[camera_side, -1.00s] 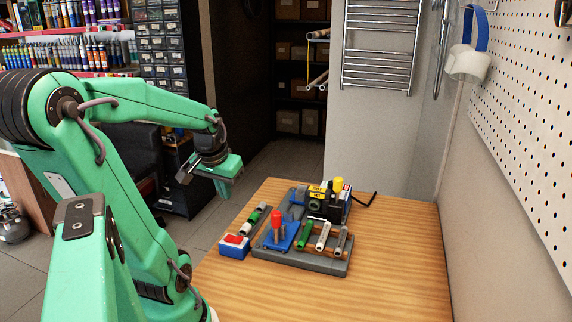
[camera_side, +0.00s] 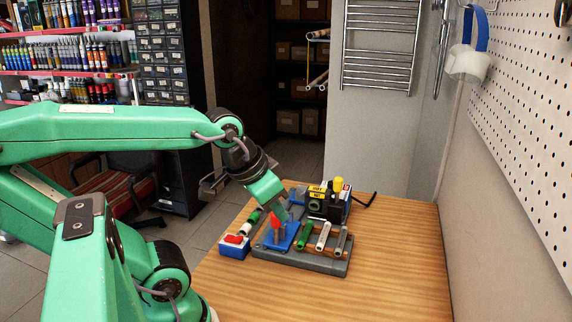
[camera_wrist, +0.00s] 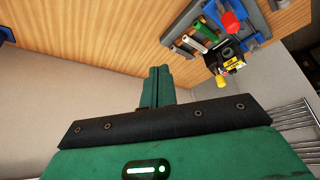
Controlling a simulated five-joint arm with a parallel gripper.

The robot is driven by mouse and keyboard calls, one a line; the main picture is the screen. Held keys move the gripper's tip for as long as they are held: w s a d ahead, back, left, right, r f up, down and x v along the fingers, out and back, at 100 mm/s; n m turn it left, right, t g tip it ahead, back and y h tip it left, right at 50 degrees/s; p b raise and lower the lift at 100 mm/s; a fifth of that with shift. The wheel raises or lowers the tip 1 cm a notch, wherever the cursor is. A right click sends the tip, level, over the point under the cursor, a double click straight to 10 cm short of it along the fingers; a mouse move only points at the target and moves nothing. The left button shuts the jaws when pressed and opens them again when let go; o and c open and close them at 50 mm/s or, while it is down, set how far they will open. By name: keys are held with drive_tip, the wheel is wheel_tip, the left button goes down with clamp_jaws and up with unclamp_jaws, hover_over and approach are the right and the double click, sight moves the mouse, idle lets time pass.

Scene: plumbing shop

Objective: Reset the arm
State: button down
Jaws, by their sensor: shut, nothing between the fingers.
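My gripper (camera_side: 283,213) is shut and empty. In the side view it points down over the bench, with its tips in line with the red knob (camera_side: 276,222) on the blue plate (camera_side: 283,236). In the wrist view, my gripper's closed fingers (camera_wrist: 157,72) show at the middle, and the red knob (camera_wrist: 231,21) is off to the upper right, apart from them. The height of the tips above the fixture is hard to tell. My arm reaches in from the left.
A grey fixture base (camera_side: 318,263) on the wooden bench (camera_side: 385,270) carries green, white and grey tubes. Behind them stands a black and yellow device (camera_side: 325,203). A red-and-white switch on a blue box (camera_side: 234,246) sits at the left. The bench's right side is clear.

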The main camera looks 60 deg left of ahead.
drive_tip(key=shift+s+d+r+m, duration=0.15)
drive_tip(key=shift+d+m, duration=0.15)
drive_tip(key=shift+d, duration=0.45)
idle(1.2)
